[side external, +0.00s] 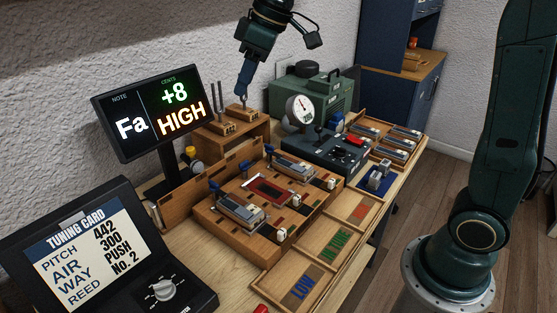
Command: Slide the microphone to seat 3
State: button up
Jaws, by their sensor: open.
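A wooden board (225,230) at the middle of the bench carries a row of seats. Metal reed-like blocks sit at its near seat (241,210) and far seat (293,167), with a red-framed piece (268,190) between them. I cannot tell which small part is the microphone, and no seat numbers are readable. My gripper (243,94) points down, above and behind the board, close to a small wooden block (240,112) on the raised wooden stand. Its fingers look small and narrow here. No held object is visible, and contact with the block cannot be told.
A display (158,112) reads Fa, +8, HIGH. A tuning card screen (88,246) with a dial stands front left. A gauge box (325,145) and green machine (312,95) stand behind the board. Coloured trays (335,243) line the front edge. Thin rods stand near my gripper.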

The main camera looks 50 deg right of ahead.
aim_at(191, 148)
jog(key=w+f+n, duration=0.1)
jog(key=w+f, duration=0.1)
jog(key=w, duration=0.3)
jog(key=w+a+f+n+g, duration=0.1)
jog(key=w+f, duration=0.2)
jog(key=w, duration=0.2)
jog(key=shift+w+a+n+y, duration=0.25)
jog(key=shift+a+n+y, duration=0.05)
jog(key=shift+y, duration=0.1)
jog(key=shift+x, duration=6.85)
grip_shut()
